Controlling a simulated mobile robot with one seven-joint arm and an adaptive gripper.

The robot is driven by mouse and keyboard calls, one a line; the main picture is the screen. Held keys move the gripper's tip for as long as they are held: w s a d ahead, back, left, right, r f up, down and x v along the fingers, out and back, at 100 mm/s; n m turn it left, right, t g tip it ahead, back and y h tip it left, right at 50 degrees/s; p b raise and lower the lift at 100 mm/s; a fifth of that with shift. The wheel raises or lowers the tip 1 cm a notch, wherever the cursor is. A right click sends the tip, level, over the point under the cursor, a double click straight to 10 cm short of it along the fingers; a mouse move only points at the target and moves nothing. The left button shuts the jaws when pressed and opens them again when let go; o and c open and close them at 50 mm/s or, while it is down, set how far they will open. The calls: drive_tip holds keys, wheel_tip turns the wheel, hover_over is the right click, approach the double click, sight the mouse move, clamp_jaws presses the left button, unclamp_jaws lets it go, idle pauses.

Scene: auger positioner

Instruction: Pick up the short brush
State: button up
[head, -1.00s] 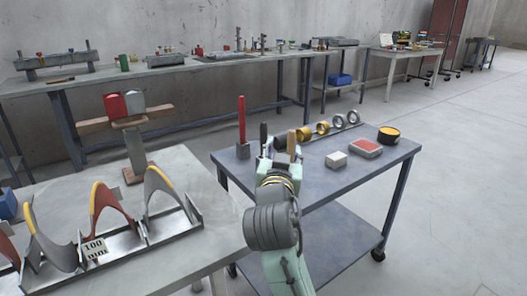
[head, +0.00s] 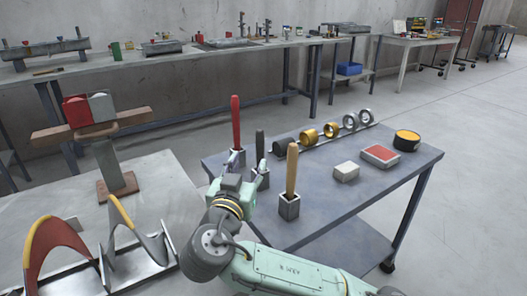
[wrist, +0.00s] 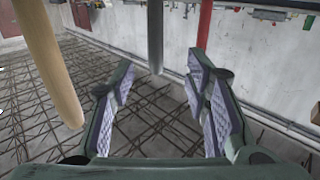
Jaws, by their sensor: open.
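Three upright handles stand in small grey square holders on the blue-grey cart: a tall red one (head: 235,122), a dark grey one (head: 260,147) and a tan wooden one (head: 291,168). The dark one looks shortest and is probably the short brush; bristles are not visible. My gripper (head: 243,168) is open and empty, close to the dark handle, with its fingers spread toward it. In the wrist view, the dark handle (wrist: 155,35) appears between and beyond the open fingers (wrist: 160,85), with the wooden handle (wrist: 48,60) left and the red handle (wrist: 204,25) right.
A table with curved pieces (head: 55,245) stands left. The wooden handle stands close to my gripper.

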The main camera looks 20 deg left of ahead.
sight(259, 147)
drive_tip(key=w, duration=0.3)
drive_tip(key=shift+w+a+r+p, duration=0.15)
drive_tip(key=shift+w+p, duration=0.25)
drive_tip(key=shift+w+a, duration=0.1)
drive_tip(key=shift+w, duration=0.5)
drive_tip(key=w+p, duration=0.2)
drive_tip(key=w, duration=0.2)
drive_tip(key=shift+w, duration=0.2)
drive_tip(key=shift+w+a+f, duration=0.1)
drive_tip(key=shift+w+f, duration=0.1)
drive_tip(key=shift+w, duration=0.25)
drive_tip(key=shift+c, duration=0.6)
clamp_jaws()
